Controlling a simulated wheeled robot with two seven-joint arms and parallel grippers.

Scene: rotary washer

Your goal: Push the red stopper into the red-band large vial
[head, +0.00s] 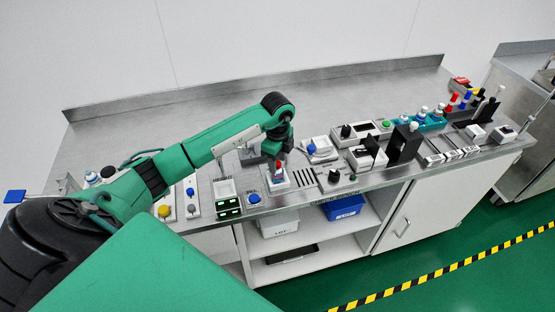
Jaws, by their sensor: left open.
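A small vial (279,170) with red and blue on it stands upright in a white square holder (277,184) near the front edge of the bench. It is too small to tell the red stopper from the red band, or how deep the stopper sits. My left gripper (274,154) is open, pointing down just behind and above the vial. Its fingertips are small and partly merged with the wrist, so I cannot tell whether they touch the vial. My right gripper is out of view.
A box with green displays (229,205) and a blue button (255,198) stand left of the holder. A white unit with a blue knob (311,149) is to the right. Black uprights (404,146) and racks of vials (432,119) crowd the right. The back of the bench (180,118) is clear.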

